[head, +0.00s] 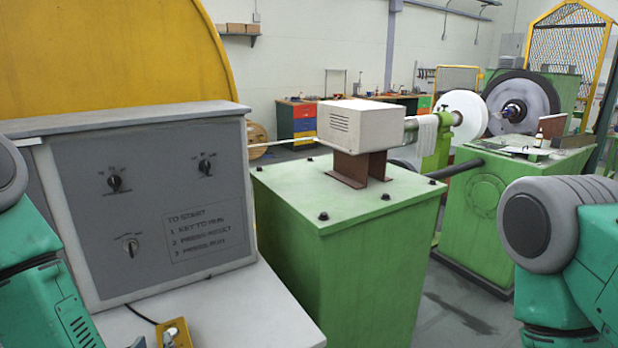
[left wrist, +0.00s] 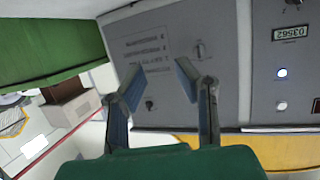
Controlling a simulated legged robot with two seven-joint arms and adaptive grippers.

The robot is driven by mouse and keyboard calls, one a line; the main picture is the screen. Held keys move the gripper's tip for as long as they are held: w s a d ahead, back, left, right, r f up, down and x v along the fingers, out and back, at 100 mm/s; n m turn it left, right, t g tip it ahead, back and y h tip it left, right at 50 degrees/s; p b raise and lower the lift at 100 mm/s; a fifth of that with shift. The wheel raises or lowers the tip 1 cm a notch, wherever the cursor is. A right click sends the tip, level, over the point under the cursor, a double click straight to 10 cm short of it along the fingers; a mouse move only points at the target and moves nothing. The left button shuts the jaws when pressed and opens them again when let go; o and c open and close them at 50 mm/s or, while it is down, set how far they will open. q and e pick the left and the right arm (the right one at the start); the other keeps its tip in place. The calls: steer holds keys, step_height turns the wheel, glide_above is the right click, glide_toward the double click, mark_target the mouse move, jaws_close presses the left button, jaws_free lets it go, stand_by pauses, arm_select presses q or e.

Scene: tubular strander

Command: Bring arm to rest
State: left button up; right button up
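My left arm (head: 45,265) comes in at the left edge of the head view, in front of the grey control panel (head: 150,205). My left gripper (left wrist: 160,82) shows in the left wrist view with its two fingers apart and nothing between them. The panel, with its knobs and printed text, also fills much of that view (left wrist: 235,55), behind the fingers. My right arm (head: 570,250) is bent at the right edge of the head view. Its gripper is out of the picture.
A pale desk surface (head: 225,305) lies below the panel, with a yellow box (head: 175,333) and cable at its front. A green cabinet (head: 365,255) with a beige box (head: 360,124) stands between my arms. Strander machinery (head: 515,105) is farther back.

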arm_select(q)
steer(key=s+d+f+m+g+h+b, duration=0.1)
steer(key=s+f+g+h+b, duration=0.3)
steer(key=f, duration=0.6)
steer(key=s+d+f+m+g+b, duration=0.2)
steer(key=s+f, duration=0.4)
steer(key=f, duration=0.3)
steer(key=s+a+f+g+b, duration=0.1)
steer(key=s+f+g+b, duration=0.1)
steer(key=s+f, duration=0.3)
steer(key=s+a+f+m+g+b, duration=0.1)
steer(key=s+f+g, duration=0.4)
steer(key=s, duration=0.7)
steer(key=shift+a+f+h+b, duration=0.35)
steer(key=shift+a+b, duration=0.25)
steer(key=shift+b, duration=0.15)
steer(key=shift+s, duration=0.1)
